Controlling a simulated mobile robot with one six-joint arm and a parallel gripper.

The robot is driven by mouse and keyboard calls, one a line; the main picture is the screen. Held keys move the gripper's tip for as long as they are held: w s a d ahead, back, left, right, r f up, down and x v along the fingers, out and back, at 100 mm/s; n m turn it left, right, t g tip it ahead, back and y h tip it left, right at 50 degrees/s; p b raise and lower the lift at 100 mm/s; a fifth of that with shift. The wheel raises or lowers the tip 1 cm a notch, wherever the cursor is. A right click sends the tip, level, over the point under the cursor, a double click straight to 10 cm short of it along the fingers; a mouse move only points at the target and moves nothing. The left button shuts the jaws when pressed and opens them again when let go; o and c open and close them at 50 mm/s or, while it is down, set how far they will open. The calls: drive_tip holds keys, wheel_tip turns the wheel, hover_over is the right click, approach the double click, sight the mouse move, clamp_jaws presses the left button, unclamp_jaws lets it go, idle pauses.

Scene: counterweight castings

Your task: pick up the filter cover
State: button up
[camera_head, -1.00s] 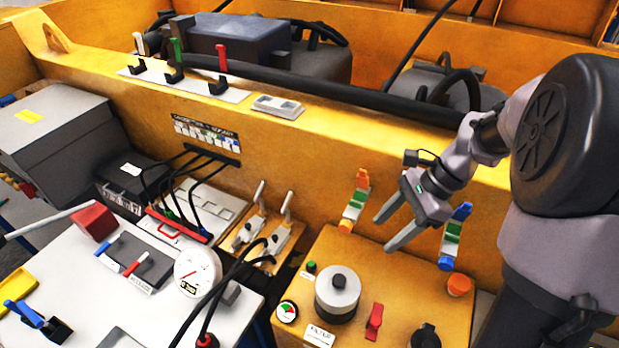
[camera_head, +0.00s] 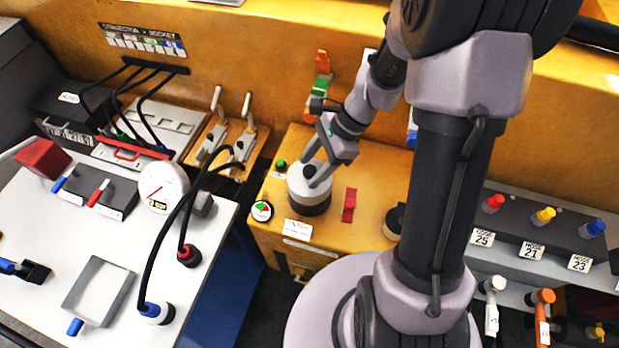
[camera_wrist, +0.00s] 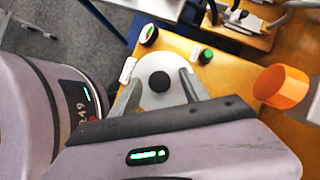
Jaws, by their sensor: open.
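The filter cover (camera_head: 298,187) is a round silver-white lid with a black knob on a dark round base. It sits upright on the yellow box, behind a white label. My gripper (camera_head: 309,172) is open just above it, with one finger on each side of the knob. In the wrist view the cover (camera_wrist: 158,63) shows between the two fingertips (camera_wrist: 160,77), with the black knob in the middle. The fingers hide part of the cover's rim. I cannot tell whether they touch it.
On the yellow box (camera_head: 265,225), a red lever (camera_head: 349,205) stands right of the cover, a gauge (camera_head: 262,211) and a green button (camera_head: 281,164) to its left. Black cables (camera_head: 176,235) arch over the white table at left.

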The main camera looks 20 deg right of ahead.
clamp_jaws()
